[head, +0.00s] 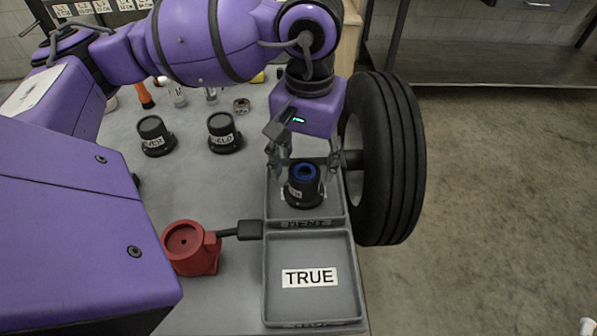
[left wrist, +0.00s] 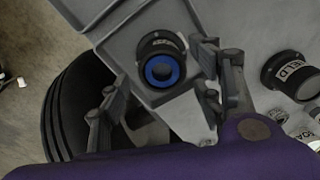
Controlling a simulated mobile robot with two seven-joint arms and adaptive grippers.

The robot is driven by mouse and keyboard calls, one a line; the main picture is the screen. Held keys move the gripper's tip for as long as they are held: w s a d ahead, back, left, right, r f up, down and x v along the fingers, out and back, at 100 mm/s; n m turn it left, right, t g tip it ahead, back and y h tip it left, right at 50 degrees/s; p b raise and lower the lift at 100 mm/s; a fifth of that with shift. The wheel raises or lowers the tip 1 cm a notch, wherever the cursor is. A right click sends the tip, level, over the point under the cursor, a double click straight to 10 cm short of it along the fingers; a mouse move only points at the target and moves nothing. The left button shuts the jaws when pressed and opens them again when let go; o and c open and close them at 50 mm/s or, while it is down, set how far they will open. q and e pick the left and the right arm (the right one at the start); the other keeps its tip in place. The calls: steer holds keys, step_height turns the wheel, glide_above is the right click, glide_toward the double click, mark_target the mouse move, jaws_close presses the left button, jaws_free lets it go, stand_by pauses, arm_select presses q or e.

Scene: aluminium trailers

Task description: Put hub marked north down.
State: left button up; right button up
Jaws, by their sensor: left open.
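A black hub with a blue ring on top (head: 304,186) stands upright in the upper tray (head: 337,208), whose front label is partly readable, ending in "IENT". The hub's own label is too small to read, so I cannot confirm that it says north. My left gripper (head: 306,168) is open, pointing down, with its fingers on either side of this hub. In the left wrist view the hub (left wrist: 162,69) appears between the spread fingers, with gaps beside it. My right gripper is not in view.
Two other labelled black hubs (head: 155,136) (head: 224,133) stand on the grey table. A red fixture (head: 192,248) sits left of the empty lower tray marked TRUE (head: 310,255). A large wheel (head: 391,160) stands close right of the upper tray. Small items lie at the back.

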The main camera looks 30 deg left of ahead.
arm_select(q)
step_height(320, 180, up, 7)
steer(key=shift+f, duration=0.1)
steer(key=shift+d+f, duration=0.1)
stand_by(0.6)
